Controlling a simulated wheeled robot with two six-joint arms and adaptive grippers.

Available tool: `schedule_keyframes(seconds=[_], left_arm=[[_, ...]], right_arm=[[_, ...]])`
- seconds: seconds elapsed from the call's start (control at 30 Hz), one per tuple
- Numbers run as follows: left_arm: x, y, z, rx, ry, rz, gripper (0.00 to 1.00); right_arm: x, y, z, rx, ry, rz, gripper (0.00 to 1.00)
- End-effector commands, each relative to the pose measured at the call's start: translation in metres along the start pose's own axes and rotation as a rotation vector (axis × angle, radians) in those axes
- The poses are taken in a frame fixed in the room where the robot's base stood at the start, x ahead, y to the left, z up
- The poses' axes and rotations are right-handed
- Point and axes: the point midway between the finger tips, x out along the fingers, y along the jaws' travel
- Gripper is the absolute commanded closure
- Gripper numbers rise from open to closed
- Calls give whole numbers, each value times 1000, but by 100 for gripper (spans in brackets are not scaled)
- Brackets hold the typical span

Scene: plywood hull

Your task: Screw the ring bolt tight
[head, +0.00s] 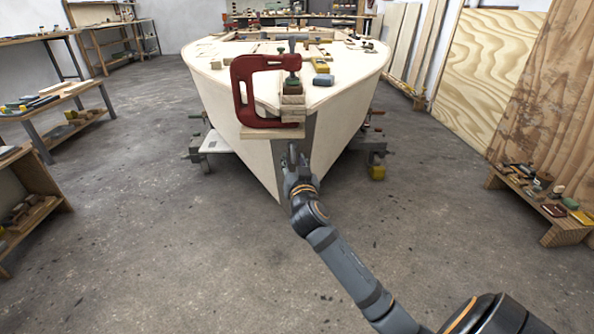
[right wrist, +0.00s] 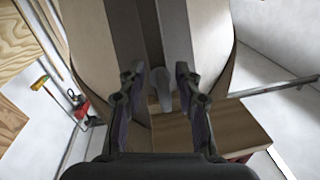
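My right gripper (head: 292,153) is at the bow, below the red clamp. My left gripper is not in view.
A red C-clamp (head: 243,95) grips wooden blocks at the bow top, just above my right gripper. The pale hull (head: 243,146) rests on stands with a grey trestle (head: 372,146) at right. Low benches with tools line both sides. The floor (head: 190,235) ahead is clear.

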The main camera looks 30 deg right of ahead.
Motion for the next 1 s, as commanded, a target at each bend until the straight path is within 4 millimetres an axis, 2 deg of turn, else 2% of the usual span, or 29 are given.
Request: schedule_keyframes(seconds=[0.2, 0.3, 0.43, 0.6, 1.0], left_arm=[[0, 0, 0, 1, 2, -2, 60], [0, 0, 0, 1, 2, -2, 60], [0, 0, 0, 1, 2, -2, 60], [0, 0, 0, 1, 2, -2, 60], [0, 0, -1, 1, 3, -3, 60]], right_arm=[[-55, 1, 1, 2, -4, 1, 66], [-76, 1, 2, 4, -4, 2, 66], [-96, 1, 1, 4, -4, 3, 66], [-105, 1, 0, 0, -1, 3, 66], [-105, 1, 0, 0, 0, 2, 66]])
